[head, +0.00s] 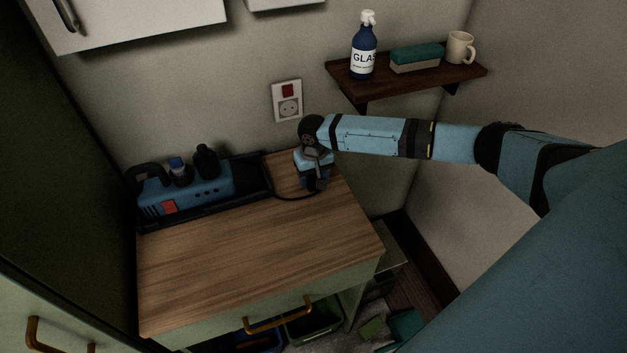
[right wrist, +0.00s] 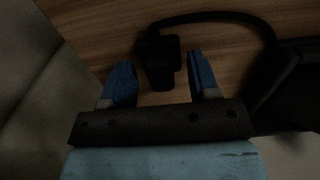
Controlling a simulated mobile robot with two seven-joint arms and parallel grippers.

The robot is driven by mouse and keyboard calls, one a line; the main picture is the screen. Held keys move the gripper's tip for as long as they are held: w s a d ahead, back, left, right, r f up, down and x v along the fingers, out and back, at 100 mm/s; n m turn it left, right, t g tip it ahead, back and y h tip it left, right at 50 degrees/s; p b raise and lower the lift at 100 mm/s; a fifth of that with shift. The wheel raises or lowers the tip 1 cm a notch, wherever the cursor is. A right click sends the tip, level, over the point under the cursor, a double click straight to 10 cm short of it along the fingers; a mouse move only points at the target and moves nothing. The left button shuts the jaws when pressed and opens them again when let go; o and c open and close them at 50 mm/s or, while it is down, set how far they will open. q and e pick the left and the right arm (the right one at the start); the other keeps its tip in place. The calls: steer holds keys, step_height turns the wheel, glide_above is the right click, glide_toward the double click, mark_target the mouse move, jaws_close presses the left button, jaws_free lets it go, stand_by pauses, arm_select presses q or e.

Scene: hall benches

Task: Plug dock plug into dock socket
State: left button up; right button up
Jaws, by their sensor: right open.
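The dock plug (right wrist: 160,65) is a small black block lying on the wooden top in the right wrist view, with a black cable curving away to the right. My right gripper (right wrist: 161,78) is open above it, with one blue finger on each side. The plug shows between the fingers, and I see no contact. In the head view my right gripper (head: 318,183) points down at the bench's back right corner and hides the plug. The likely dock socket (head: 290,108) is a white wall plate with a round outlet under a red switch. My left gripper is out of view.
A blue device (head: 190,190) with a red switch sits in a black tray (head: 250,193) at the left back of the bench (head: 250,245). The front of the top is clear. A wall shelf (head: 410,84) holds a spray bottle (head: 363,55), a sponge and a mug.

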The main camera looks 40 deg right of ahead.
mark_target(313, 176)
steer(key=shift+c, duration=0.4)
steer(key=c, duration=0.9)
step_height(313, 176, up, 20)
steer(key=shift+r+b, duration=0.1)
steer(key=shift+b, duration=0.25)
